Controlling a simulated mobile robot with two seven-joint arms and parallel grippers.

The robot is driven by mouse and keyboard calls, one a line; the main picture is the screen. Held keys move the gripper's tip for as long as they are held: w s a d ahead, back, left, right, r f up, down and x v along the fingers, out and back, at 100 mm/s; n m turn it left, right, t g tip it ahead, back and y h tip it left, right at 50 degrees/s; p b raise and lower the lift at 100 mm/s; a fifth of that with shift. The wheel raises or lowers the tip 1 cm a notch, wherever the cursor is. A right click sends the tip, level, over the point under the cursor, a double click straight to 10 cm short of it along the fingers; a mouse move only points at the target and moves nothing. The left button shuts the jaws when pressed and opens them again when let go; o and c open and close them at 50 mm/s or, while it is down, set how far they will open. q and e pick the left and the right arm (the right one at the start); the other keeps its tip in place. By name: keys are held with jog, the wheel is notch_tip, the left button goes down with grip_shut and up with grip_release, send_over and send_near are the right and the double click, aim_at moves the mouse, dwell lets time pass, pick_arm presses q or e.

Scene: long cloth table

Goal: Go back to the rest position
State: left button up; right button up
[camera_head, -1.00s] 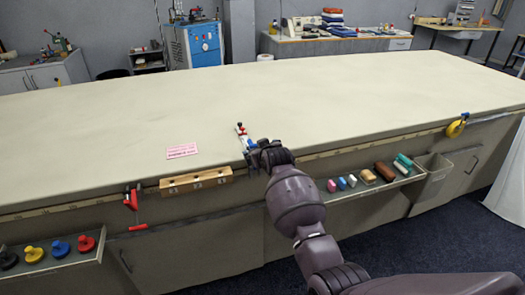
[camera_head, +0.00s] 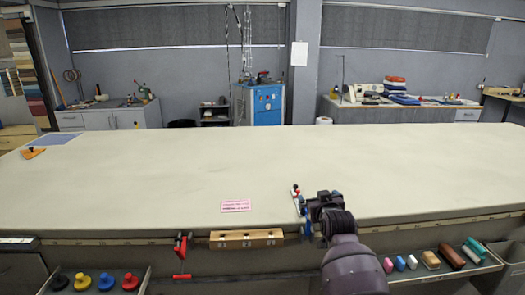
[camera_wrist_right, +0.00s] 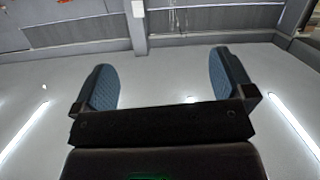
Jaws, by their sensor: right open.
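My right gripper (camera_head: 308,207) is over the front edge of the table (camera_head: 130,185), right of the middle, its arm coming in from the lower right. In the right wrist view, its two blue-padded fingers (camera_wrist_right: 165,85) are wide apart with nothing between them; beyond them are pale surfaces and bright light strips. A small red and white item (camera_head: 296,191) shows close beside the gripper; I cannot tell whether they touch. My left gripper is not in view.
A pink card (camera_head: 236,205) lies left of the gripper. A wooden block (camera_head: 246,239) and a red clamp (camera_head: 181,255) are at the front edge. Coloured knobs (camera_head: 107,282) and several small blocks (camera_head: 431,260) sit on front shelves. Most of the tabletop is clear.

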jog(key=s+d+f+g, duration=0.1)
jog(key=s+d+f, duration=0.1)
jog(key=s+f, duration=0.6)
jog(key=s+d+f+g, duration=0.1)
jog(key=s+d+f, duration=0.2)
jog(key=s+f, duration=0.5)
jog(key=s+d+f+g, duration=0.1)
jog(key=s+d+f, duration=0.2)
jog(key=s, duration=2.4)
notch_tip(320, 180, down, 5)
jog(key=shift+s+f+g, duration=0.15)
jog(key=shift+g, duration=0.25)
